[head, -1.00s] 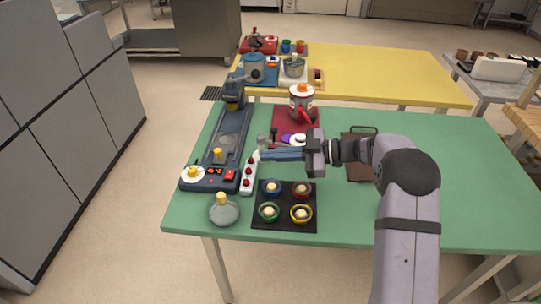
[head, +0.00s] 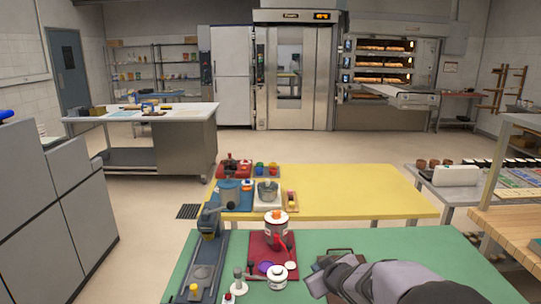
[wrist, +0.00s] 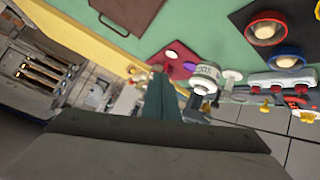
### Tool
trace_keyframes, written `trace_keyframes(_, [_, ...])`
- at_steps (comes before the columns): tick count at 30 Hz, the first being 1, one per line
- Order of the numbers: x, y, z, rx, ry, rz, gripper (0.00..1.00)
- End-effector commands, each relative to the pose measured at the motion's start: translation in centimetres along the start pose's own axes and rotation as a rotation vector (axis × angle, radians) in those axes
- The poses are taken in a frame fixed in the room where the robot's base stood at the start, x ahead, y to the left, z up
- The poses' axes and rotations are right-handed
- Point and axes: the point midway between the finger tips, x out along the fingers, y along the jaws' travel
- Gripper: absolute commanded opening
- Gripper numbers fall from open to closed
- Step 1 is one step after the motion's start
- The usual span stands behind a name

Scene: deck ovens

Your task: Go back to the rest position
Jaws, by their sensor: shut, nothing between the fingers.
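My gripper (wrist: 160,92) shows in the wrist view as two dark teal fingers close together, with nothing between them. It hangs over the green table (wrist: 190,25), tilted so that the room also shows. In the head view my arm enters at the lower right above the green table (head: 340,238); the fingers cannot be made out there.
A dark blue machine (head: 209,255) is at the table's left. A yellow table (head: 370,190) lies behind. A brown board (wrist: 128,12) shows in the wrist view.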

Motion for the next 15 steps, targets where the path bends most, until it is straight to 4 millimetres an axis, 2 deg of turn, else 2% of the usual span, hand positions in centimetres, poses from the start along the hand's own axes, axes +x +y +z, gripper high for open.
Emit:
trace_keyframes(1, [-2.2, 0.3, 2.0, 0.049, -0.093, 0.029, 0.00])
trace_keyframes(4, [-6.3, -0.4, 7.4, 0.153, -0.298, 0.059, 0.00])
trace_keyframes(6, [-9.3, -1.7, 10.9, 0.220, -0.432, 0.057, 0.00])
trace_keyframes(9, [-13.6, -4.2, 14.9, 0.306, -0.600, 0.030, 0.00])
trace_keyframes(12, [-17.4, -6.9, 17.9, 0.374, -0.736, -0.012, 0.00])
trace_keyframes(15, [-20.4, -9.2, 19.7, 0.427, -0.834, -0.055, 0.00])
